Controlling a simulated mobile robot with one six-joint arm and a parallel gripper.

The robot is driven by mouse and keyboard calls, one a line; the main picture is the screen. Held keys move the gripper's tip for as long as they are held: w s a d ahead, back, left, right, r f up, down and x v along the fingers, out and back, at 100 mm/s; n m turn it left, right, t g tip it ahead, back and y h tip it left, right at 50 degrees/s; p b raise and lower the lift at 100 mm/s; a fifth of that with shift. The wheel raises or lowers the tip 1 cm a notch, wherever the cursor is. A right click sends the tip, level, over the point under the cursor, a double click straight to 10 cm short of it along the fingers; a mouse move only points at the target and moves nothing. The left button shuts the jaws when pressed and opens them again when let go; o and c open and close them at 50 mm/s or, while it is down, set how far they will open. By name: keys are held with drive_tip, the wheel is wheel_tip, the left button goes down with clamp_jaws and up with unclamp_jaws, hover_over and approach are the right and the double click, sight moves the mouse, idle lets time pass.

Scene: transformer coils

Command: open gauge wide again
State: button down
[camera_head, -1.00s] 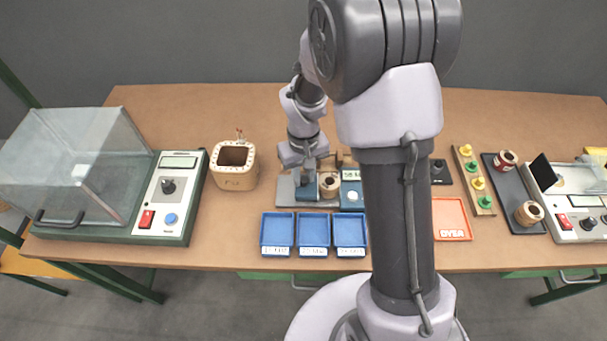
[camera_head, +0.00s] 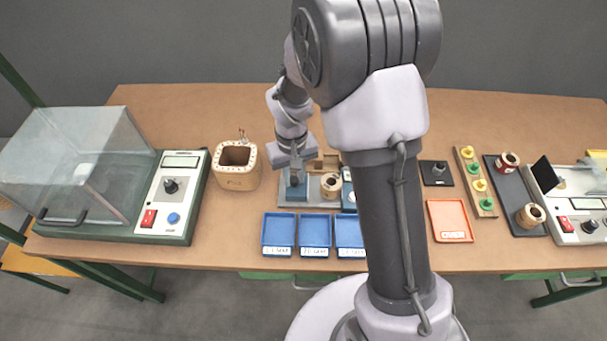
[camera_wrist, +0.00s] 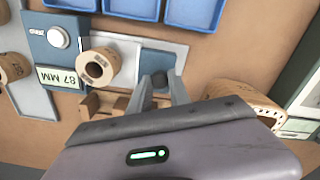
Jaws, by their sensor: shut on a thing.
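The gauge has a grey base plate (camera_head: 316,203) in the middle of the table, with a blue readout block at its right, mostly behind my arm in the head view. In the wrist view the readout block (camera_wrist: 55,45) shows "87 MM". A wooden coil (camera_head: 331,184) stands upright on the plate; it also shows in the wrist view (camera_wrist: 98,67). The blue sliding jaw (camera_head: 296,190) is at the plate's left part, with a gap to the coil. My gripper (camera_wrist: 160,84) is shut on the dark knob of this sliding jaw (camera_wrist: 156,62).
Several blue trays (camera_head: 314,253) lie in front of the gauge. A large square wooden coil (camera_head: 238,182) stands left of it, and a wooden block (camera_head: 326,162) sits behind the coil. A tester with a clear cover (camera_head: 80,165) is further left. An orange tray (camera_head: 450,238) lies right.

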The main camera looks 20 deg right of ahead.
sight(293, 179)
drive_tip(key=c, duration=1.2)
unclamp_jaws()
drive_tip(key=shift+r, duration=0.15)
wheel_tip(293, 179, up, 17)
drive_tip(key=p, duration=0.6)
drive_tip(key=shift+p, duration=0.3)
drive_tip(key=shift+r, duration=0.1)
